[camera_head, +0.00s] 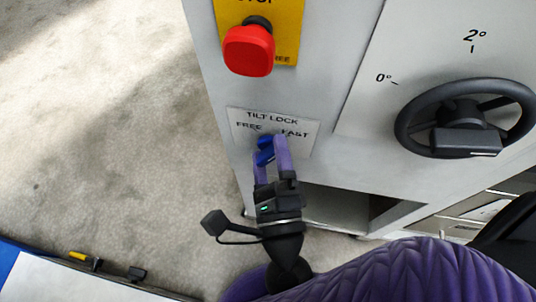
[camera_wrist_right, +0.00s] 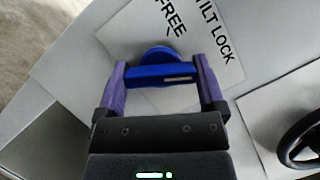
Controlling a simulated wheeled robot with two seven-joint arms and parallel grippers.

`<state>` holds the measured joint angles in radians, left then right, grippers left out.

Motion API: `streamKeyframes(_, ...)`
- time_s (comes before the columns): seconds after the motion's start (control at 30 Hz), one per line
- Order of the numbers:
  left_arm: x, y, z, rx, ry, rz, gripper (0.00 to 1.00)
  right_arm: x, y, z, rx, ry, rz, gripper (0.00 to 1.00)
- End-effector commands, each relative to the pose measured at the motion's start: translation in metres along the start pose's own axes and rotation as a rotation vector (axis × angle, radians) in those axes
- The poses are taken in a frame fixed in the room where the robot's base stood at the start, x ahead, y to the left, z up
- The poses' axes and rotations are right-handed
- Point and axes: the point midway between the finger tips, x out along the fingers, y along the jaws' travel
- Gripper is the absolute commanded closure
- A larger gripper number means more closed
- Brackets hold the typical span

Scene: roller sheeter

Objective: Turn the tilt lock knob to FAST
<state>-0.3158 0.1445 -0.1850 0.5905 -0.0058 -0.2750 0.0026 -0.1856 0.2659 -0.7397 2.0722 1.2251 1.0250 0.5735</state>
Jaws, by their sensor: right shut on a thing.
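The blue tilt lock knob (camera_head: 264,157) sits on a white TILT LOCK plate (camera_head: 303,148) on the grey machine panel. The plate has FREE printed at left and FAST at right. My right gripper (camera_head: 270,153) is shut on the knob, one purple finger on each side. In the right wrist view the knob (camera_wrist_right: 160,73) has a round base and a bar spanning between the fingers of my right gripper (camera_wrist_right: 162,82). A white line marks the bar's right part. FREE shows above it; FAST is hidden there. My left gripper is not in view.
A red stop button (camera_head: 248,50) on a yellow plate is above the knob. A black handwheel (camera_head: 402,128) with a degree scale is to the right. An open recess (camera_head: 335,207) lies below the panel. Bare floor (camera_head: 100,120) is at left.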

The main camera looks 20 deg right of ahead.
Motion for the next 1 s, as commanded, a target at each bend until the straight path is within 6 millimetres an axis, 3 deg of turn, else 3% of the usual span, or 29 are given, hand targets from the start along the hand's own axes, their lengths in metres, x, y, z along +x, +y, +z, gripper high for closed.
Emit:
streamKeyframes(0.43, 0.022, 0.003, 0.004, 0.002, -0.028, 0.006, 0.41, -0.001, 0.005, -0.002, 0.24, 0.004, -0.091, 0.71)
streamKeyframes(1.0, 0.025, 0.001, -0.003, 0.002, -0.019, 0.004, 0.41, -0.001, 0.003, -0.001, 0.298, 0.003, -0.116, 0.71)
